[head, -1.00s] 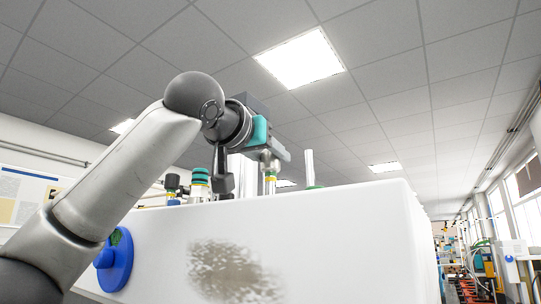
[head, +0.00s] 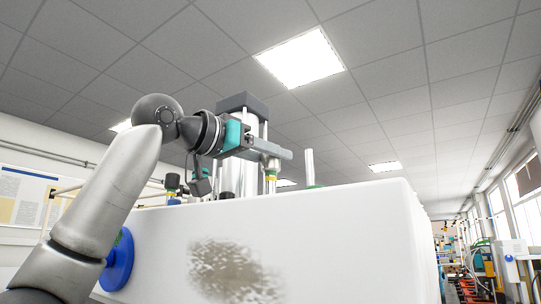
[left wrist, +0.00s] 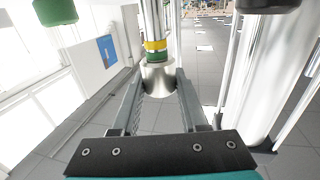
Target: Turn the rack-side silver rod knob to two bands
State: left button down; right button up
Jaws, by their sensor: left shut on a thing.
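The silver rod knob (left wrist: 158,85) sits between my left gripper's two fingers (left wrist: 160,93) in the left wrist view, and the gripper is shut on it. A yellow band and a green band show on the rod right by the knob. In the head view my left gripper (head: 272,151) reaches in from the left above the white housing, at the rod with the yellow band (head: 271,177). The knob itself is hidden there by the fingers. My right gripper is in neither view.
A large white housing (head: 340,215) with a dark smudge fills the front. A blue round knob (head: 118,262) is on its left. Another silver rod (head: 310,165) stands to the right. A thick silver cylinder (left wrist: 262,70) stands close right of the gripper in the wrist view.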

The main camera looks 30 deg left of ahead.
pick_arm(q)
jog(key=shift+s+r+h, duration=0.1)
jog(key=shift+r+h, duration=0.05)
jog(key=shift+h, duration=0.15)
jog(key=shift+c, duration=2.2)
grip_release()
jog(key=b+v, duration=0.4)
jog(key=v, duration=1.1)
jog(key=shift+s+r, duration=0.1)
jog(key=shift+a, duration=0.1)
